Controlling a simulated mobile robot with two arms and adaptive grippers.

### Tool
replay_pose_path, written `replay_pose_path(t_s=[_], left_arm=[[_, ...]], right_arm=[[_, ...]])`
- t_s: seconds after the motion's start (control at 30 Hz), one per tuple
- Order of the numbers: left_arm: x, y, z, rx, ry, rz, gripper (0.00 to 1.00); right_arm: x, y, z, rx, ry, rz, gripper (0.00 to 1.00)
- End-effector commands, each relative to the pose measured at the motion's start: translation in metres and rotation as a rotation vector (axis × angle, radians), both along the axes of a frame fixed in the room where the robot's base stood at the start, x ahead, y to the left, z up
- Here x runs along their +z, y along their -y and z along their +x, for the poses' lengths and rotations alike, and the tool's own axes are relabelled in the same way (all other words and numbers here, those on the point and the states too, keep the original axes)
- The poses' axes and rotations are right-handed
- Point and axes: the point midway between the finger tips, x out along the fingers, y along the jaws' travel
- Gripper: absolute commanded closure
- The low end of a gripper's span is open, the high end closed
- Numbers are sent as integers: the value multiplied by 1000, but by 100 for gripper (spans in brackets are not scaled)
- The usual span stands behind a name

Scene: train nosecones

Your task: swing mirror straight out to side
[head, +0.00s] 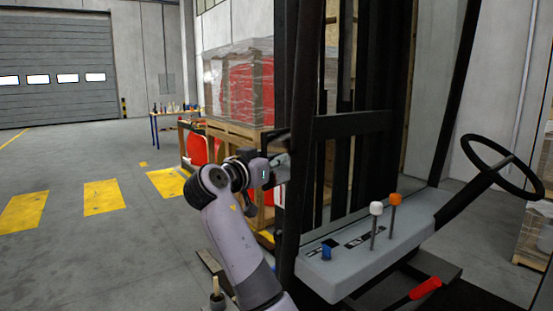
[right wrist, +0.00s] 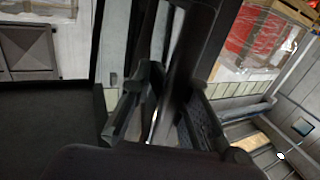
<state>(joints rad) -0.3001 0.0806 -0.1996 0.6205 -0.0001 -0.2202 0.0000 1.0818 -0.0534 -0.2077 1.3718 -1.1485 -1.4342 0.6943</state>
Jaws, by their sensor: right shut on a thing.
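The forklift's side mirror (head: 281,160) is by the dark front post, at the end of my right arm. The mirror's exact angle cannot be told. My left gripper is not in view.
The forklift's dark post (head: 296,130) stands right beside the gripper. A grey console with levers (head: 365,255) and a steering wheel (head: 502,165) are to the right. A wrapped pallet load (head: 238,85) stands behind. Open floor (head: 110,235) lies to the left.

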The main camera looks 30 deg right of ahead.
Motion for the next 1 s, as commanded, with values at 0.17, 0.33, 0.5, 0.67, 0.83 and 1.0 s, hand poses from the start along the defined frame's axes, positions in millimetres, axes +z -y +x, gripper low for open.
replay_pose_path(t_s=[0.17, 0.33, 0.5, 0.67, 0.83, 1.0], left_arm=[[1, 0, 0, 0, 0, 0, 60], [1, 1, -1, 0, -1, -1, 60], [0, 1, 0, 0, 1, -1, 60], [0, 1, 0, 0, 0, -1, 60], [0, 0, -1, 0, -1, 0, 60], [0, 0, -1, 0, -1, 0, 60]], right_arm=[[8, -5, 3, 24, 14, -11, 100], [6, -4, 3, 20, 12, -11, 73], [4, -3, 3, 16, 9, -10, 68], [4, -2, 2, 14, 8, -9, 68], [3, -11, -3, 15, 7, -10, 68], [3, -39, -19, 19, 9, -8, 68]])
